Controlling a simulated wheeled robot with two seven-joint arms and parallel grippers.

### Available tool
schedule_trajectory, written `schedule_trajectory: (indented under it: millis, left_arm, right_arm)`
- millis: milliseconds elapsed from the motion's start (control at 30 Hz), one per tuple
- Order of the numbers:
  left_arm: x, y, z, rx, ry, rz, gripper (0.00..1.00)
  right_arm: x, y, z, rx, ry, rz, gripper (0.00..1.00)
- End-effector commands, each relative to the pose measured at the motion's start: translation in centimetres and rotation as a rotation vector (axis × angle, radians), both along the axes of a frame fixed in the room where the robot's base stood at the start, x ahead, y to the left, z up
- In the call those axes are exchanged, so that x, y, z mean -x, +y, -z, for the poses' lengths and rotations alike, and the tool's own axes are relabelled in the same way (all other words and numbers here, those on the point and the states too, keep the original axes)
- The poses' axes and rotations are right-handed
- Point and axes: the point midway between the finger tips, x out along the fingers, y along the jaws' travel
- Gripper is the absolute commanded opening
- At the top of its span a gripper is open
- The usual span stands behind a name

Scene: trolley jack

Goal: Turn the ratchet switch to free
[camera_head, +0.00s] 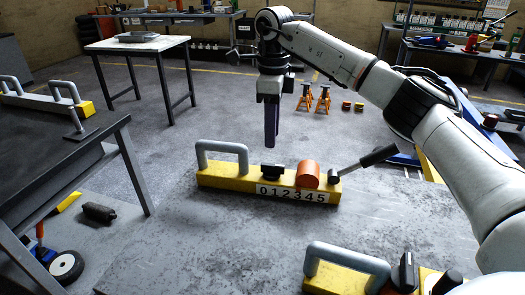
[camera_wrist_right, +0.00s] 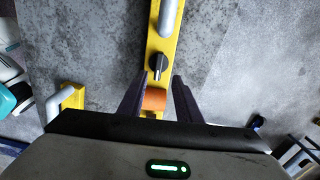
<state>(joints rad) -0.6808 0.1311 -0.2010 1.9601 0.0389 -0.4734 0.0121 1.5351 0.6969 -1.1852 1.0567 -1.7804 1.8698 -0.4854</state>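A yellow block (camera_head: 225,181) with a white number strip reading 012345 lies on the grey surface. A black switch knob (camera_head: 272,170) stands on it, between a grey handle (camera_head: 222,147) and an orange cylinder (camera_head: 308,174). My right gripper (camera_head: 271,146) points down just above the knob, apart from it in the head view. In the wrist view the right gripper (camera_wrist_right: 160,76) is open and empty, its fingertips either side of the line of the block. The knob (camera_wrist_right: 158,66) shows just beyond the tips, with the orange cylinder (camera_wrist_right: 154,98) between the fingers. My left gripper is not in view.
A black-gripped lever (camera_head: 365,160) rises at the block's right end. A second yellow block with a grey handle (camera_head: 345,256) lies nearer, at the bottom right. A dark table (camera_head: 60,150) stands at the left. The grey surface around the first block is mostly clear.

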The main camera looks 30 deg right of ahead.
Motion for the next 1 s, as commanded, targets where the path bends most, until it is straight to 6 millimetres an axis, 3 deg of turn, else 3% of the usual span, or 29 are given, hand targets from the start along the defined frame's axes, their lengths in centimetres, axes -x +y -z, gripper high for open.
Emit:
schedule_trajectory:
  millis: [133,400,600,867,1000]
  left_arm:
    - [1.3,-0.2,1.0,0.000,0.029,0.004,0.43]
    - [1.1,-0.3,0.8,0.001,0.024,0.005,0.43]
    - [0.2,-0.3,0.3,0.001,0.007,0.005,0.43]
    - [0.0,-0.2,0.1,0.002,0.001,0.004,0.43]
    - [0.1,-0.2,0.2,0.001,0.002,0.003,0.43]
  right_arm:
    - [0.1,0.0,3.1,0.002,0.006,0.000,0.31]
    - [0.1,0.0,7.4,-0.001,0.004,0.001,0.31]
    - [0.1,0.0,8.7,0.000,0.001,0.001,0.31]
    - [0.1,0.0,8.7,0.000,0.001,0.000,0.31]
    - [0.1,0.0,8.7,0.000,0.001,0.000,0.08]
